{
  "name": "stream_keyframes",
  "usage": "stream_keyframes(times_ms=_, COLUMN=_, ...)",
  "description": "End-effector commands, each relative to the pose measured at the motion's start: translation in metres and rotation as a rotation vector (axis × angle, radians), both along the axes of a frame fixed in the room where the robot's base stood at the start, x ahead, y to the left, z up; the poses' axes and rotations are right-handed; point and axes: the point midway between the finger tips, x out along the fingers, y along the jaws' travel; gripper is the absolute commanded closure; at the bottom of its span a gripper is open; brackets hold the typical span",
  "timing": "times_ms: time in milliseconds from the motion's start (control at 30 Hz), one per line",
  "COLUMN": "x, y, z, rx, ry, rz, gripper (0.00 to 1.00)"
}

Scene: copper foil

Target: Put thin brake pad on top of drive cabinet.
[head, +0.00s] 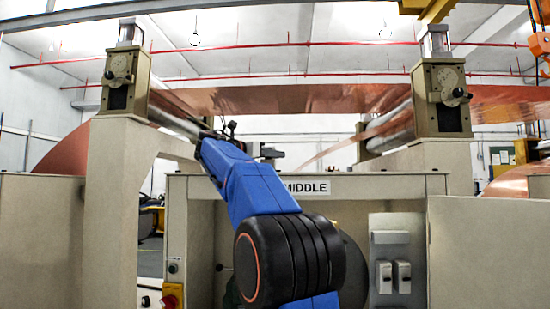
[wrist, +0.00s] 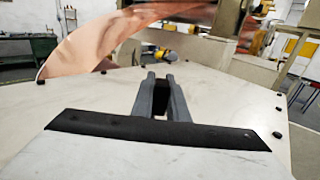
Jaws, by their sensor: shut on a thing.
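My gripper (wrist: 161,92) is in the middle of the wrist view. Its two grey fingers are shut on a small dark piece, the thin brake pad (wrist: 161,90), which stands edge-on between them. Most of the pad is hidden by the fingers. Beyond and below the fingers is a broad pale flat top (wrist: 90,103) with black knobs along its edge, seemingly the drive cabinet's top. I cannot tell whether the pad touches it. In the head view my blue arm reaches up and away over the MIDDLE-labelled machine; the pad cannot be made out there.
Copper foil (wrist: 95,45) hangs beyond the pale top at upper left. In the head view, foil (head: 280,99) spans between two roller posts (head: 118,200). A panel with switches (head: 392,255) is at right. The pale top looks clear around my fingers.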

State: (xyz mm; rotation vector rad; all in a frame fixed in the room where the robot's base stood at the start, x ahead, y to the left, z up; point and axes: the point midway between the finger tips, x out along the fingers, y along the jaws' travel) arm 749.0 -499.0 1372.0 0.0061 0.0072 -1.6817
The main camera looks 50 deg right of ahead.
Motion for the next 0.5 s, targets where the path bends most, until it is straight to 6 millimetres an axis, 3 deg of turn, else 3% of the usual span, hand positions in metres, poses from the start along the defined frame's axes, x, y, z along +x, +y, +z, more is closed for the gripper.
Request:
stream_keyframes(times_ms=433, x=-0.0006, y=0.0002, z=-0.0068, rx=0.000, ry=-0.001, rz=0.000, gripper=1.00)
stream_keyframes(times_ms=467, x=-0.0005, y=0.0002, z=-0.0073, rx=0.000, ry=-0.001, rz=0.000, gripper=0.84)
stream_keyframes(times_ms=500, x=-0.0005, y=0.0002, z=-0.0070, rx=0.000, ry=-0.002, rz=0.000, gripper=0.74)
